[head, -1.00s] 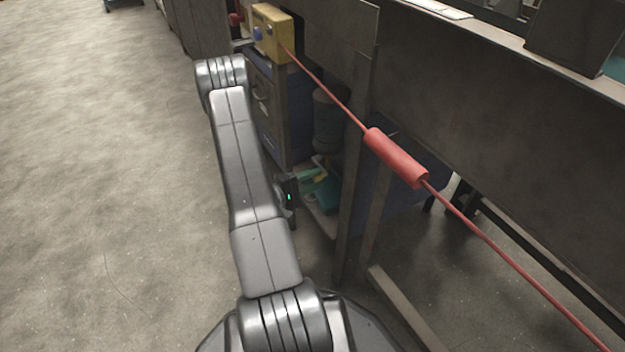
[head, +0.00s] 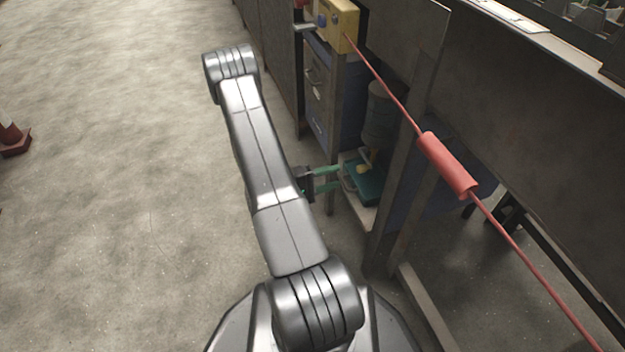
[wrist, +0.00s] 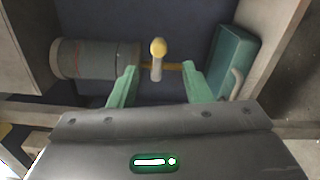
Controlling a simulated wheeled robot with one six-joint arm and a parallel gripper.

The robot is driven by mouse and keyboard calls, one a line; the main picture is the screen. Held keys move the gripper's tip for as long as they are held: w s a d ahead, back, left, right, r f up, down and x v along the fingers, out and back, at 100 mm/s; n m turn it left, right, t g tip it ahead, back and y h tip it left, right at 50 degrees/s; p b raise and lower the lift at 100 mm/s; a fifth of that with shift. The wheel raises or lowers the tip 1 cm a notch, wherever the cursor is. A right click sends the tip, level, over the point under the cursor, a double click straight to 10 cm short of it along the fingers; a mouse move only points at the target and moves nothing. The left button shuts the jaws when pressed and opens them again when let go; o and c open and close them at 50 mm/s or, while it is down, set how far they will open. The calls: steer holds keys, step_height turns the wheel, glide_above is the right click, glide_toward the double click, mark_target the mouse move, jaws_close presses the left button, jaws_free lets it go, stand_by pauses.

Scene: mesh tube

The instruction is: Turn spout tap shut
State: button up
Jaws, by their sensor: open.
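The spout tap (wrist: 157,62) shows in the wrist view as a pale stem with a yellow round knob, and a yellow bar runs behind it. It sits between a grey ribbed drum (wrist: 97,60) and a teal bin (wrist: 233,62). In the head view the tap's yellow part (head: 361,169) is small, below the upright drum (head: 380,120) and above the teal bin (head: 369,190). My gripper (wrist: 160,72) is open, its green fingers apart, with the tap in line with the gap. My gripper (head: 338,178) points right toward the tap in the head view. Contact cannot be told.
A bench leg (head: 405,140) stands close right of the drum. Blue-grey drawers (head: 318,98) are behind. A yellow box (head: 338,25) holds a red cord with a red sleeve (head: 447,165) across the bench front. Open floor lies left, with a red cone (head: 14,140).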

mark_target(358, 167)
steer(key=shift+p+v, duration=0.55)
steer(key=shift+v, duration=2.25)
steer(key=shift+d, duration=0.1)
steer(key=b+x, duration=0.3)
steer(key=x, duration=1)
steer(key=shift+w+d+b, duration=0.2)
steer(key=shift+d+b, duration=0.05)
steer(key=shift+b, duration=0.05)
steer(key=shift+s+a, duration=0.25)
steer(key=shift+a, duration=0.4)
steer(key=p+v, duration=0.4)
steer(key=v, duration=0.9)
steer(key=b+x, duration=0.4)
steer(key=x, duration=1)
steer(key=shift+d+f, duration=0.1)
steer(key=shift+d, duration=0.1)
steer(key=shift+r+n, duration=0.7)
steer(key=shift+n, duration=0.4)
